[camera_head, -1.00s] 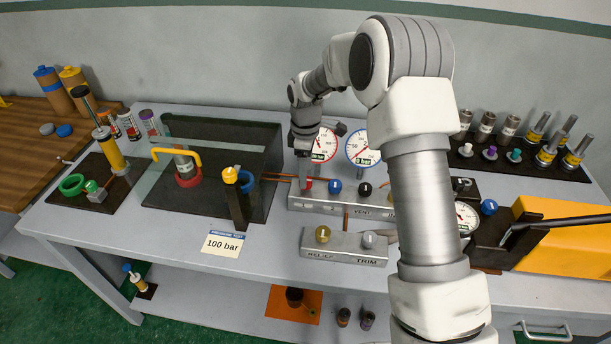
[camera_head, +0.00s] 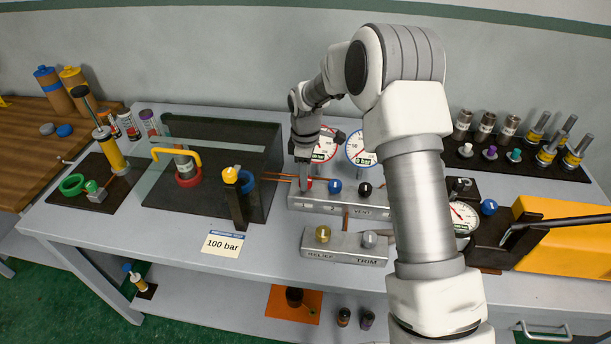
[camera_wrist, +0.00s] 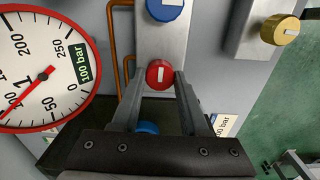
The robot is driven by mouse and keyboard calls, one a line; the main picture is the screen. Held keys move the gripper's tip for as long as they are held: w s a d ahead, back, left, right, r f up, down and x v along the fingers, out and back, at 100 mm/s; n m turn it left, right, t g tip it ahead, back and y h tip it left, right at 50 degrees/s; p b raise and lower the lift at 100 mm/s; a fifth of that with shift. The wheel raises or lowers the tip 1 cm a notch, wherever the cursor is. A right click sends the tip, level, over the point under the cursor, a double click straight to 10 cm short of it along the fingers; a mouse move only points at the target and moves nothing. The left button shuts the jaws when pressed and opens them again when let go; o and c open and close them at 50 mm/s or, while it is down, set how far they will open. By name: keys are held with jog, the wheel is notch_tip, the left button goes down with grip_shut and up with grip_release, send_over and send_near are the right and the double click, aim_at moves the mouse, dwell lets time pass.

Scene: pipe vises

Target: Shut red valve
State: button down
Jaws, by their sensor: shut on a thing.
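The red valve knob (camera_wrist: 159,74) sits on the grey manifold block (camera_wrist: 165,40) in the wrist view. Its white mark lies roughly along the block's length. My gripper (camera_wrist: 160,80) is shut on this knob, one finger on each side. In the head view my gripper (camera_head: 305,180) reaches down at the block's left end, and only a little of the red knob (camera_head: 308,185) shows. A red-rimmed gauge (camera_wrist: 45,65) in the wrist view has a green readout of 100 bar.
A blue knob (camera_head: 335,187) and a black knob (camera_head: 364,189) stand to the right on the same block. In front, a lower block (camera_head: 345,247) bears gold and grey knobs. A blue-rimmed gauge (camera_head: 365,147) stands behind.

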jog(key=shift+m, duration=0.3)
jog(key=m+b, duration=0.1)
jog(key=m, duration=0.2)
jog(key=shift+m, duration=0.3)
jog(key=m+b, duration=0.1)
jog(key=m, duration=0.8)
jog(key=shift+b, duration=0.3)
jog(key=m, duration=0.4)
jog(key=shift+m, duration=0.3)
jog(key=shift+c, duration=2.1)
grip_release()
